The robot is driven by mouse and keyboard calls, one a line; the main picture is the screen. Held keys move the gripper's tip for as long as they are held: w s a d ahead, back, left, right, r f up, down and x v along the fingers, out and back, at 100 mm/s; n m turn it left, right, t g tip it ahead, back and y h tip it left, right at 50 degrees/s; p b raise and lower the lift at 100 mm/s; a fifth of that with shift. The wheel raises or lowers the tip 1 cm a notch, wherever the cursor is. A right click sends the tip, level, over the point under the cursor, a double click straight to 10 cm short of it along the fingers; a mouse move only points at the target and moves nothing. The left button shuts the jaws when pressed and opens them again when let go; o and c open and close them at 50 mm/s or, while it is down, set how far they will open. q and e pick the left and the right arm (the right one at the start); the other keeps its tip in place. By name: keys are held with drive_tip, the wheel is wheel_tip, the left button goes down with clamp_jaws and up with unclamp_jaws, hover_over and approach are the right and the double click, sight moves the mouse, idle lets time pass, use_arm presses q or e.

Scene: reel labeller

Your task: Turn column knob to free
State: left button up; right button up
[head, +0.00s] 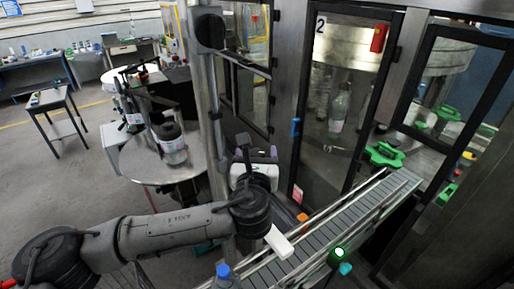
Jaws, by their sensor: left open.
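A grey metal column (214,120) stands upright left of the machine's doors. A dark round part (210,29) sits high on this column; I cannot tell whether it is the column knob or which way it is set. My left gripper (256,152) is open, beside the column on its right, and points away from me. No object shows between its fingers. The wrist hides part of the gripper and the lower column. I cannot tell whether the gripper touches anything. My right gripper is not in view.
A slatted conveyor (331,222) runs beside the glass-doored machine (336,95). A blue-capped bottle (224,272) is at the bottom.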

use_arm(q)
drive_tip(key=shift+w, duration=0.35)
drive_tip(key=shift+c, duration=0.4)
drive_tip(key=c, duration=0.8)
drive_tip(key=shift+c, duration=0.2)
drive_tip(key=shift+n+y, duration=0.3)
drive_tip(key=shift+y, duration=0.1)
drive_tip(key=n+y, duration=0.3)
drive_tip(key=y, duration=0.2)
drive_tip(key=shift+d+g, duration=0.1)
drive_tip(key=shift+g, duration=0.2)
drive_tip(key=n+g+y, duration=0.1)
drive_tip(key=n+y, duration=0.1)
drive_tip(key=y, duration=0.1)
drive_tip(key=shift+n+g+y, duration=0.3)
drive_tip(key=shift+n+y, duration=0.1)
drive_tip(key=shift+n+g+y, duration=0.3)
drive_tip(key=shift+n+y, duration=0.1)
drive_tip(key=shift+y, duration=0.2)
drive_tip(key=shift+n+y, duration=0.3)
drive_tip(key=shift+y, duration=0.1)
